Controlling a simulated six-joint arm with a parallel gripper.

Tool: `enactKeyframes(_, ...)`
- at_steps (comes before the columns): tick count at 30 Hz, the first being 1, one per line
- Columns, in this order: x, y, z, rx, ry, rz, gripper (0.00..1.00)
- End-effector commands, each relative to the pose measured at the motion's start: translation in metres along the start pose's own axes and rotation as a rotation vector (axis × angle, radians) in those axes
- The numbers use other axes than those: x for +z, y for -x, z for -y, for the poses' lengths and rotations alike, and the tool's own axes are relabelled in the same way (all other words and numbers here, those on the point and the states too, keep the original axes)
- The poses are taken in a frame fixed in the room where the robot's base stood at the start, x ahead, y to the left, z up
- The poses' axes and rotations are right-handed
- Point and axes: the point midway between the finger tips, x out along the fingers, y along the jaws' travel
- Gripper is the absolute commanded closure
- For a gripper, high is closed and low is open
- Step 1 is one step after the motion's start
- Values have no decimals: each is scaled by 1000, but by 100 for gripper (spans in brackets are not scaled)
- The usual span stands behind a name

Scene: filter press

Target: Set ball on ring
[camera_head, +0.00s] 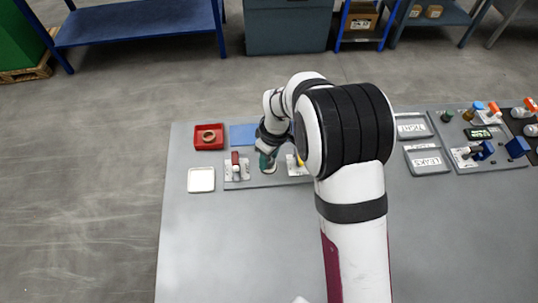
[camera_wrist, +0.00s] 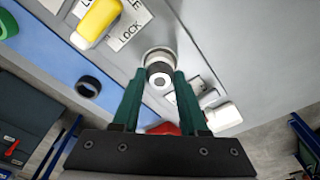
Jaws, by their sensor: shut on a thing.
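My gripper (camera_wrist: 160,85) points down over a grey plate on the table, and its green fingers also show in the head view (camera_head: 267,162). The fingers are shut on a small round white piece with a dark band (camera_wrist: 160,72), which may be the ball. A grey round rim shows around its far end; I cannot tell whether they touch. A copper-coloured ring (camera_head: 208,134) sits in the red tray (camera_head: 195,144). I cannot tell which ring is meant.
A yellow handle (camera_wrist: 97,20) with LOCK labels and a red-handled fitting (camera_head: 236,166) stand near my gripper. The blue mat (camera_head: 243,134) lies behind. A white square tray (camera_head: 201,180) is at left. Labelled trays (camera_head: 412,127) and fittings fill the right. The front table is clear.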

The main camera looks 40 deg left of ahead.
Motion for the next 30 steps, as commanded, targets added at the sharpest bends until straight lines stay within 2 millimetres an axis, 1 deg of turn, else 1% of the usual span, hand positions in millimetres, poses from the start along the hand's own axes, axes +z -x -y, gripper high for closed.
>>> enactKeyframes(2,0,-1,0,0,0,0,100)
enactKeyframes(3,0,-2,0,0,0,0,55)
enactKeyframes(5,0,-1,0,0,0,0,44)
enactKeyframes(6,0,-1,0,0,0,0,37)
enactKeyframes(9,0,-1,0,0,0,0,22)
enactKeyframes(23,0,-1,0,1,0,-1,22)
enactKeyframes(30,-3,21,-1,2,1,-2,22)
